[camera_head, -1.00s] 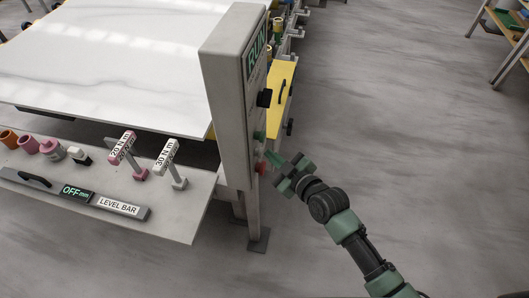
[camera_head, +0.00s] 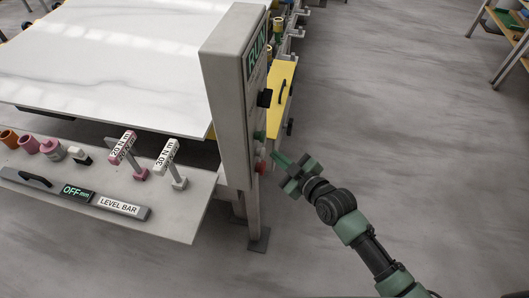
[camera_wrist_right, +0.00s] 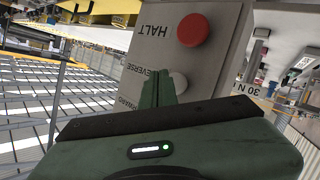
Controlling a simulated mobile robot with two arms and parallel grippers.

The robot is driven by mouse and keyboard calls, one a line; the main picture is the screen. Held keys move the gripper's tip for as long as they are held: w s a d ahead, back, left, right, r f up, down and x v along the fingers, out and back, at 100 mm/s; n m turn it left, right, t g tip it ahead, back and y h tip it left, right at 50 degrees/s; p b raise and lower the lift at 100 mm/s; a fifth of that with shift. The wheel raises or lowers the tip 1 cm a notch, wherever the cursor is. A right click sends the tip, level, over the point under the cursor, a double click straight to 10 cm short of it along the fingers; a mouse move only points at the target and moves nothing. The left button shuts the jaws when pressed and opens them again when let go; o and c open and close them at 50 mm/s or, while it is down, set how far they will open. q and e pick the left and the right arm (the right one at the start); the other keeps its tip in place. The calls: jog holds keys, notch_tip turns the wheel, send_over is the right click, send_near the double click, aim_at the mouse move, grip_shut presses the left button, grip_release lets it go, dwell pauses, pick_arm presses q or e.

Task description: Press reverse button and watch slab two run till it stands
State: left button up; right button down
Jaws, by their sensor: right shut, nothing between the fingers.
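The grey control box (camera_head: 226,90) has a green screen reading RUN (camera_head: 256,52). Below it are a black knob (camera_head: 264,98), a green button (camera_head: 259,135), a pale button (camera_head: 260,152) and a red button (camera_head: 260,167). In the right wrist view the red HALT button (camera_wrist_right: 193,30) and the pale REVERSE button (camera_wrist_right: 178,82) show; the lowest label is partly hidden. My right gripper (camera_head: 278,158) is shut and empty, its tips close beside the pale button and seemingly apart from it. A white veined slab (camera_head: 110,60) lies left of the box. My left gripper is out of view.
A grey shelf (camera_head: 190,215) below the slab holds cups, two torque wrenches marked 20 N m (camera_head: 124,150) and 30 N m (camera_head: 168,156), and a level bar (camera_head: 118,206) showing OFF. A yellow panel (camera_head: 281,85) stands behind the box. Open floor lies to the right.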

jog(key=shift+s+d, duration=0.2)
jog(key=shift+d, duration=0.6)
jog(key=shift+s+d, duration=0.25)
jog(key=shift+d, duration=0.6)
jog(key=shift+s+d, duration=0.2)
jog(key=shift+d, duration=0.6)
jog(key=s+d+f+m+g+h+b, duration=0.15)
jog(key=s+d+f, duration=0.3)
jog(key=f, duration=0.65)
jog(key=s+d+f+m+g+h+b, duration=0.1)
jog(key=s+d+f+m+g+h, duration=0.3)
jog(key=f, duration=0.7)
jog(key=s+d+f+m+t+h+b, duration=0.1)
jog(key=s+d+f, duration=0.3)
jog(key=f, duration=0.7)
jog(key=s+f+m+g, duration=0.1)
jog(key=s+f, duration=0.4)
jog(key=s, duration=0.6)
jog(key=s+f+m+g+h+b, duration=0.1)
jog(key=s+f+g, duration=0.2)
jog(key=s+f, duration=0.3)
jog(key=s+f+m+g, duration=0.1)
jog(key=s+f+g, duration=0.2)
jog(key=s, duration=1.2)
notch_tip(320, 180, down, 3)
jog(key=shift+s+d+r+b, duration=0.1)
jog(key=shift+s+d+b, duration=0.1)
jog(key=shift+s+b, duration=0.2)
jog(key=shift+w, duration=0.1)
